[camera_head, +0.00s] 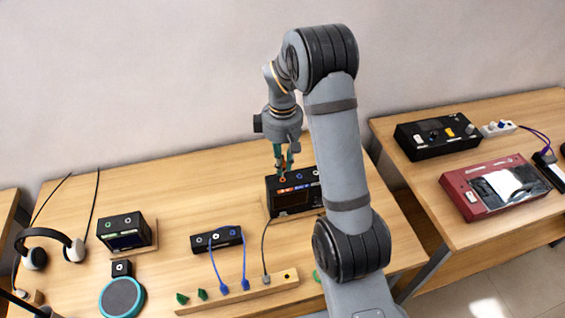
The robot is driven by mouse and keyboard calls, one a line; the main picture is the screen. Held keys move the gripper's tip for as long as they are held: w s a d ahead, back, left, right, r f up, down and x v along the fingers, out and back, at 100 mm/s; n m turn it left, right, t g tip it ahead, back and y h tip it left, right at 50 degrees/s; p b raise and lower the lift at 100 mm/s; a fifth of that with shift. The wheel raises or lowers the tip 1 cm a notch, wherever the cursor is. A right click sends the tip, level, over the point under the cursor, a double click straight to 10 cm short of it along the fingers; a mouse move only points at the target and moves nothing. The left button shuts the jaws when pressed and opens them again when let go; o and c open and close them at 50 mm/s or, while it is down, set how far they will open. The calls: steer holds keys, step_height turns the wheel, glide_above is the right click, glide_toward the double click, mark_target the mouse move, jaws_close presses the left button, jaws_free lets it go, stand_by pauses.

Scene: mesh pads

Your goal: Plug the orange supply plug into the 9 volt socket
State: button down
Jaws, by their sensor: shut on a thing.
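A black power box (272,206) with a row of round sockets and orange and blue labels along its upper edge stands on the wooden table, partly behind my arm. My gripper (284,167) points down over the left part of the box top. It is shut on the small orange plug (283,172), of which only a little shows between the fingers. The plug is at or just above the leftmost socket, which has an orange ring; I cannot tell whether it is inserted. The socket voltage labels are too small to read.
A wooden strip (262,292) with blue, grey and green plugs lies in front, with blue cables running to a small black socket box (204,244). A black meter (125,231), headphones (50,238) and a round teal-rimmed pad (121,298) are at left. A second table holds a red device (480,203).

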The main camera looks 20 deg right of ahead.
mark_target(282, 177)
steer(key=shift+f+b, duration=1.85)
steer(key=shift+f, duration=0.3)
steer(key=c, duration=1.6)
jaws_free()
steer(key=shift+r, duration=0.1)
step_height(282, 177, up, 12)
